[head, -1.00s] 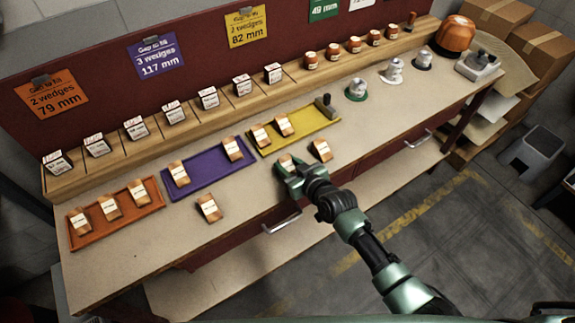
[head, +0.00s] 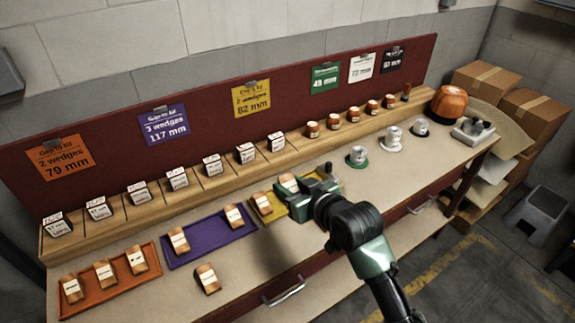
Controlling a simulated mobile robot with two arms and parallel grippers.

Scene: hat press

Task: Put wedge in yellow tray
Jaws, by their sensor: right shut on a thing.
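The yellow tray (head: 258,221) lies on the bench, right of the purple tray, mostly covered by my right gripper. One tan wedge (head: 262,203) with a white label sits at its left end. My right gripper (head: 292,190) is over the yellow tray, shut on a wedge (head: 288,183) whose labelled top shows between the green fingers. Whether this wedge touches the tray is hidden. The other wedge seen earlier in the tray is not clearly told apart now. My left gripper is not in view.
The purple tray (head: 208,243) holds two wedges and the orange tray (head: 100,297) holds several. A loose wedge (head: 207,278) lies in front of the purple tray. A yellow sign (head: 251,98) reads 2 wedges, 82 mm.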

